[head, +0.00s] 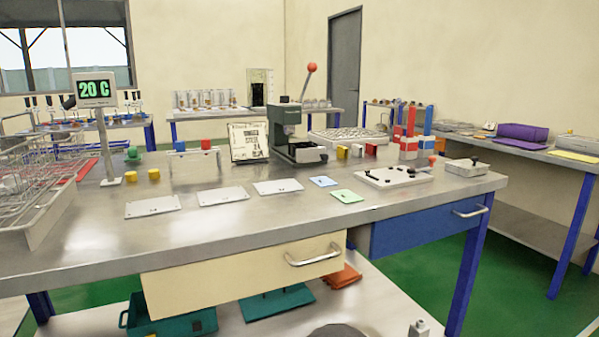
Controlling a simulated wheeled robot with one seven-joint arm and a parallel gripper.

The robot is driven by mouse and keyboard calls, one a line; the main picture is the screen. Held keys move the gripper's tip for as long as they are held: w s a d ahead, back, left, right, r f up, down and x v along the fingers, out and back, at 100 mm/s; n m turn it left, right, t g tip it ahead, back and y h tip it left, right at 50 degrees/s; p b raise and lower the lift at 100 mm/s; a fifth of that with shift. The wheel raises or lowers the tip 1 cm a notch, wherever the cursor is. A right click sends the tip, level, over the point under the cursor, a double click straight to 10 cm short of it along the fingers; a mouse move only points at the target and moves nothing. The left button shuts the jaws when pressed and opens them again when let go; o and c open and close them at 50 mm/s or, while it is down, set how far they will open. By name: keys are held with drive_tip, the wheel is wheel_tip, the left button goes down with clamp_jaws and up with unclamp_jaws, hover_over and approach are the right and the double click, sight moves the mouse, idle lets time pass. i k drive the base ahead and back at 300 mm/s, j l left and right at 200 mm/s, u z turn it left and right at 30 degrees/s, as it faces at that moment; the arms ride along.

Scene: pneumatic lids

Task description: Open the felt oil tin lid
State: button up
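A low, flat grey metal box (466,168) with a small dark knob on top sits at the right end of the workbench in the head view. It looks like the felt oil tin, but I can read no label on it. Its top looks closed, and its inside is hidden. My gripper is not in view, so its distance from the tin does not show.
The steel workbench (90,232) carries a white fixture plate (394,178) just left of the tin, flat cards, a lever press (290,135) and a wire basket (30,185). A cream drawer (235,275) and a blue drawer (420,228) hang below. Green floor shows at right.

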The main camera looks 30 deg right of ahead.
sight(465, 163)
drive_tip(key=z, duration=1.75)
